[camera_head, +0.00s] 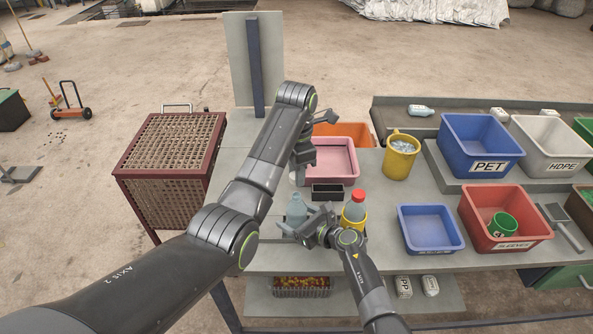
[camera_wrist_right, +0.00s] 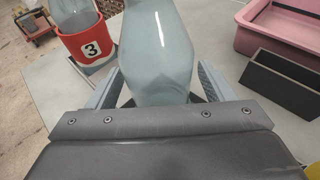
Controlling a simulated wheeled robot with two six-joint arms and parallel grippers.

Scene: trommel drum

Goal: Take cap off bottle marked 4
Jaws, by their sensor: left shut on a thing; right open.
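A clear bluish bottle (camera_head: 297,209) stands upright at the near side of the table. It fills the middle of the right wrist view (camera_wrist_right: 158,50), where its top is cut off. No number 4 can be read on it. My right gripper (camera_head: 305,228) is open, with its fingers on both sides of the bottle. My left gripper (camera_head: 302,178) points down just above the bottle. It is shut on a small pale thing that looks like a cap, mostly hidden. A red holder marked 3 (camera_wrist_right: 86,45) with another clear bottle (camera_wrist_right: 72,14) shows in the right wrist view.
A red-capped bottle (camera_head: 356,207) stands in a yellow holder (camera_head: 347,224) close to the right gripper. A black tray (camera_head: 327,193) and pink tray (camera_head: 340,160) lie behind. A yellow cup (camera_head: 400,158), blue bin (camera_head: 430,229) and red bin (camera_head: 503,222) are to the right.

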